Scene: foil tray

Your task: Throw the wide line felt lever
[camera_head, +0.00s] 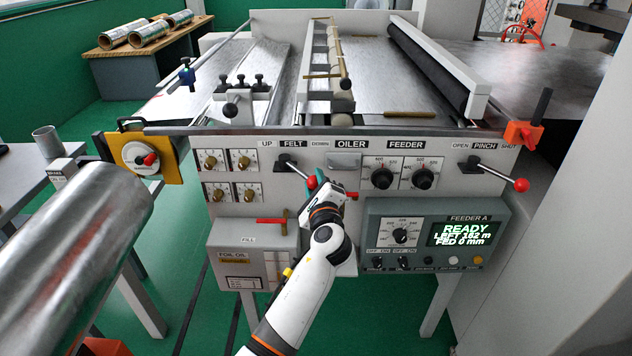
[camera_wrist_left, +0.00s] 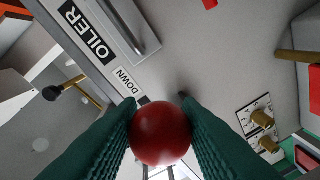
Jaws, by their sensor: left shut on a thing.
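The felt lever (camera_head: 287,163) is on the front panel between the UP and DOWN labels. Much of the lever's rod is hidden there behind the knob. My right gripper is not in view.
The OILER handle (camera_head: 343,161) and feeder dials (camera_head: 382,178) are right of the lever. The pinch lever's red knob (camera_head: 521,185) sticks out farther right. Below are the foil oil box (camera_head: 240,262) and the feeder display (camera_head: 464,234), reading READY.

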